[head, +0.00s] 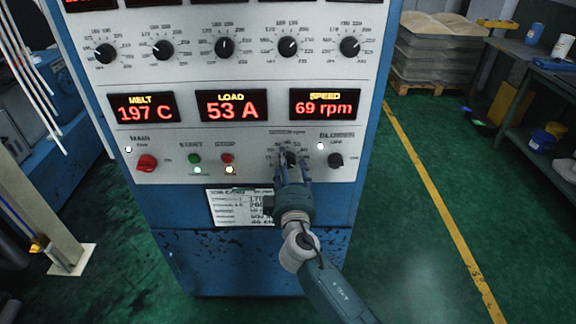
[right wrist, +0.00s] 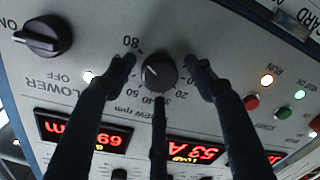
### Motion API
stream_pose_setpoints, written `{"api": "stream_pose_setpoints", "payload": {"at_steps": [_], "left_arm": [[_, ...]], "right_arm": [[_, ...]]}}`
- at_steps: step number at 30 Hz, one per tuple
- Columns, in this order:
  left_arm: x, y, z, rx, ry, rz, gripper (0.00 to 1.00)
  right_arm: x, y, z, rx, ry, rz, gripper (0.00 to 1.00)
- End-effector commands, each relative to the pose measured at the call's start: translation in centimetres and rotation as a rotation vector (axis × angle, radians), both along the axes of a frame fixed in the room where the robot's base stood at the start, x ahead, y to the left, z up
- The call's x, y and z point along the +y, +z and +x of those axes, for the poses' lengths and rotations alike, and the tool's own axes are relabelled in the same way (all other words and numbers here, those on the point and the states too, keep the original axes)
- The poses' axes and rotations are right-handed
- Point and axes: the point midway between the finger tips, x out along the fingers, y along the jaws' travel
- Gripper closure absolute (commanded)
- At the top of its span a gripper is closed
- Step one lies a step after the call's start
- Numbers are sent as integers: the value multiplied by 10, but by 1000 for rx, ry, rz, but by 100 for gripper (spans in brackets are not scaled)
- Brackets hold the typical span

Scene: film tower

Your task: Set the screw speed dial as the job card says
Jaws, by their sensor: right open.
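The screw speed dial (head: 291,158) is a small black knob low on the cabinet's panel, partly hidden by my fingers. In the right wrist view the dial (right wrist: 158,73) shows whole, with a pale pointer line and printed numbers around it. My right gripper (head: 289,154) is open, its fingers spread around the dial with gaps visible beside it. The speed display (head: 325,104) reads 69 rpm. The job card (head: 238,208) is a white sheet below the panel; my gripper covers its right part and its text is too small to read surely. My left gripper is not in view.
The black blower switch (head: 336,160) is close right of the dial. Stop (head: 227,158) and start (head: 194,158) buttons and the red main switch (head: 146,163) are to the left. A row of knobs (head: 225,47) runs above the displays.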

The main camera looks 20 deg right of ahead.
Motion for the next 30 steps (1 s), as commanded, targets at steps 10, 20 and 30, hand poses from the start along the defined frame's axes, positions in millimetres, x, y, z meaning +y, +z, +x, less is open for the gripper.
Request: {"api": "stream_pose_setpoints", "payload": {"at_steps": [10, 20, 30], "left_arm": [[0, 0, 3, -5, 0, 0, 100], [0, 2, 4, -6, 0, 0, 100], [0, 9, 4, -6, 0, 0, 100]], "right_arm": [[0, 0, 0, 0, 0, 0, 88], [1, 1, 0, 6, 1, -26, 91], [2, 3, 0, 60, 3, -218, 91]]}}
